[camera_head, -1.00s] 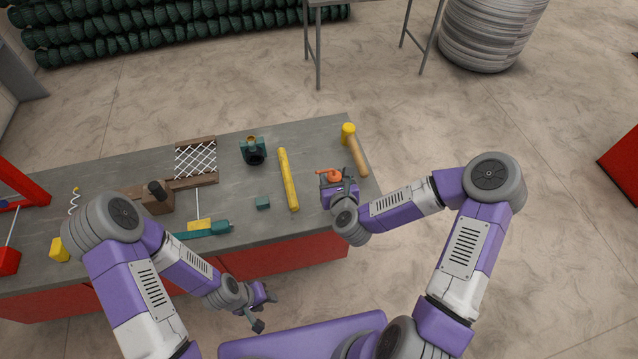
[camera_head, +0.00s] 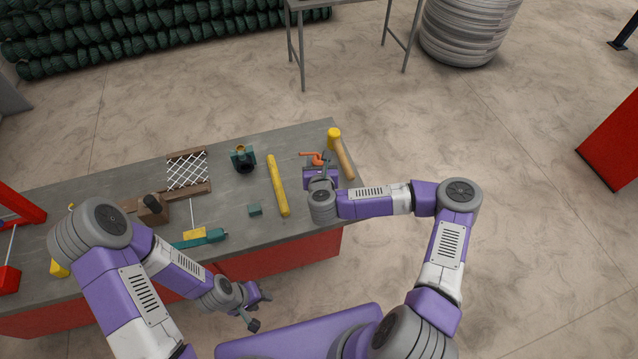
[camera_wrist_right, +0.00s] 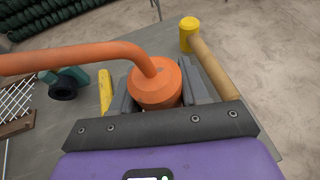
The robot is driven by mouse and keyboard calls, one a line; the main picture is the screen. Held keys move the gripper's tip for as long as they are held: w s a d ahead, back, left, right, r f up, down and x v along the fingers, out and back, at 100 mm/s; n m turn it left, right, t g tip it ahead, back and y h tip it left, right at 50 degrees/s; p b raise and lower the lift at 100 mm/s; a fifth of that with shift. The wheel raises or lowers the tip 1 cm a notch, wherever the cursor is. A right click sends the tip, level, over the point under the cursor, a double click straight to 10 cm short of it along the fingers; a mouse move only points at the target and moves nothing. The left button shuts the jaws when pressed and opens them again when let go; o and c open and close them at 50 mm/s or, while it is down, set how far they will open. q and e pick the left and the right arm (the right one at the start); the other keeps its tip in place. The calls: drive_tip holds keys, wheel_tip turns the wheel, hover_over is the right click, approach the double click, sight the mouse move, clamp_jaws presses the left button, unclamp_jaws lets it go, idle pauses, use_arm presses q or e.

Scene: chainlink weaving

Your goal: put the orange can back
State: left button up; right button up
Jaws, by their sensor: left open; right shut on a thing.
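The orange can (camera_wrist_right: 157,84) has a long curved spout (camera_wrist_right: 75,57) that points left in the right wrist view. My right gripper (camera_wrist_right: 158,95) is shut on the can's body, with a finger on each side. In the head view the can (camera_head: 318,160) and my right gripper (camera_head: 319,168) are at the right end of the grey workbench (camera_head: 237,210). I cannot tell whether the can's base touches the bench, as my gripper hides it. My left gripper (camera_head: 258,308) is open and empty, in front of the bench's near edge.
A yellow-headed mallet (camera_head: 334,138) lies just right of the can.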

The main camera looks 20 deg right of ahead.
wheel_tip(320, 180, down, 9)
drive_tip(key=shift+r+b, duration=0.1)
drive_tip(key=shift+b, duration=0.85)
drive_tip(key=o, duration=1.2)
drive_tip(key=shift+c, duration=0.2)
drive_tip(key=shift+f, duration=0.2)
drive_tip(key=shift+f+b, duration=0.1)
drive_tip(key=shift+b, duration=0.2)
drive_tip(key=v, duration=0.2)
drive_tip(key=p+v, duration=0.1)
drive_tip(key=v, duration=0.4)
drive_tip(key=shift+s+a+f+p, duration=0.15)
drive_tip(key=shift+s+a+p, duration=0.05)
drive_tip(key=shift+s+p, duration=0.15)
drive_tip(key=shift+f, duration=0.1)
